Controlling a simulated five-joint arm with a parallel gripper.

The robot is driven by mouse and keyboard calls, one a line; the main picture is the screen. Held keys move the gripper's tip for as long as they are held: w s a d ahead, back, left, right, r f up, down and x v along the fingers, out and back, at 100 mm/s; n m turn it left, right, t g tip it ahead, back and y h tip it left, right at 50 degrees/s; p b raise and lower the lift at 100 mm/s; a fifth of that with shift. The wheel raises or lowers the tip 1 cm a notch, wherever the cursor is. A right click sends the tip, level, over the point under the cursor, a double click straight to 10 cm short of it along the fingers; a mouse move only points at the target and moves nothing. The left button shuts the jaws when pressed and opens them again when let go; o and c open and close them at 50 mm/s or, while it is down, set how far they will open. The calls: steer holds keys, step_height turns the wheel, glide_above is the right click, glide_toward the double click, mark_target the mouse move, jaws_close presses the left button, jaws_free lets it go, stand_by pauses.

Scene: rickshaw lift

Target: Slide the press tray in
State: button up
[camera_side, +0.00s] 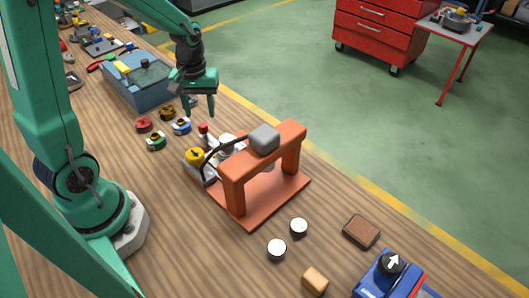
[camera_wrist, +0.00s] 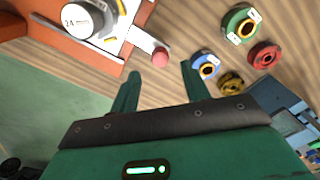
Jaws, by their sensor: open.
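The orange press (camera_side: 265,170) stands on the bench with a grey block (camera_side: 263,137) on top of its frame. The pale metal press tray (camera_wrist: 122,36) sticks out of its far side and ends in a red knob (camera_wrist: 160,57). This knob also shows in the side view (camera_side: 203,128). A white cylinder marked 24 (camera_wrist: 84,18) sits on the tray, partly cut off by the frame edge. My gripper (camera_side: 199,112) is open and empty, above and close to the red knob. In the wrist view the knob appears between my fingertips (camera_wrist: 158,70), not gripped.
A yellow-topped part with a black lever (camera_side: 195,156) stands at the press's left. Several coloured rings (camera_side: 156,141) lie left of my gripper. A blue box (camera_side: 140,85) stands behind them. White discs (camera_side: 298,227) and a brown block (camera_side: 361,231) lie in front.

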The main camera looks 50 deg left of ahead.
mark_target(203, 125)
steer(key=shift+f, duration=2.3)
steer(key=shift+d, duration=0.1)
jaws_close()
